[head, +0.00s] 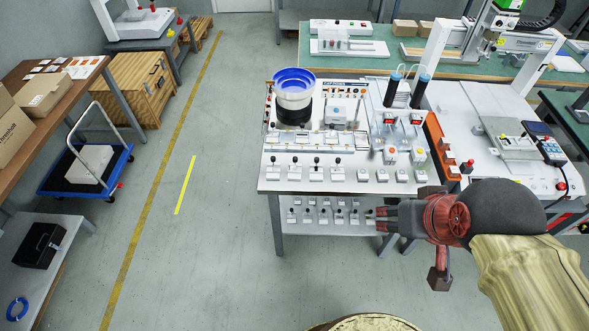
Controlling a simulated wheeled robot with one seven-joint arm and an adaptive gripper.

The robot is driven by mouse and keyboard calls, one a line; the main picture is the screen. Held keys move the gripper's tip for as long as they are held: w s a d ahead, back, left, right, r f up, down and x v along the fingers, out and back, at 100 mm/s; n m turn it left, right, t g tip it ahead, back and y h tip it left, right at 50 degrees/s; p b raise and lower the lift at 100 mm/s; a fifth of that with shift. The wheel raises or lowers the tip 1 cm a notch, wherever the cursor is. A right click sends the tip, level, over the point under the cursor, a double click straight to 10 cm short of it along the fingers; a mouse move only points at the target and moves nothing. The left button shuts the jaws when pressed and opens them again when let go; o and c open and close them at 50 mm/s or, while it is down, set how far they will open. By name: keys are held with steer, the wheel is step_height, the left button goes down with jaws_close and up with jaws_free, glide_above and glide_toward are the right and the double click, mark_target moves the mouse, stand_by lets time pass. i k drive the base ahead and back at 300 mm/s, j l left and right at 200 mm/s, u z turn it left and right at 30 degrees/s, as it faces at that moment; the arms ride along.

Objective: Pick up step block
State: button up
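No part is marked as the step block, and I cannot tell for sure which one it is. An orange piece with a stepped edge (438,147) stands near the right side of the white workbench (275,180). Several small grey-white blocks, such as one (362,175), sit in a row along the bench's front. My gripper (377,219) points left, appearing in front of the bench's lower shelf and below its front edge in the picture. It touches no block that I can see. Its fingers are small and dark, and their gap is unclear.
A blue-and-white bowl feeder (294,88) and two dark, blue-topped cylinders (420,91) stand on the bench. A white gantry machine (500,125) is at right. Small parts fill the lower shelf (330,222). Floor left of the bench is clear; a blue cart (88,170) stands farther left.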

mark_target(294, 171)
steer(key=i+j, duration=0.2)
steer(key=i, duration=0.3)
steer(key=i+j, duration=0.15)
steer(key=i, duration=0.3)
steer(key=u, duration=0.05)
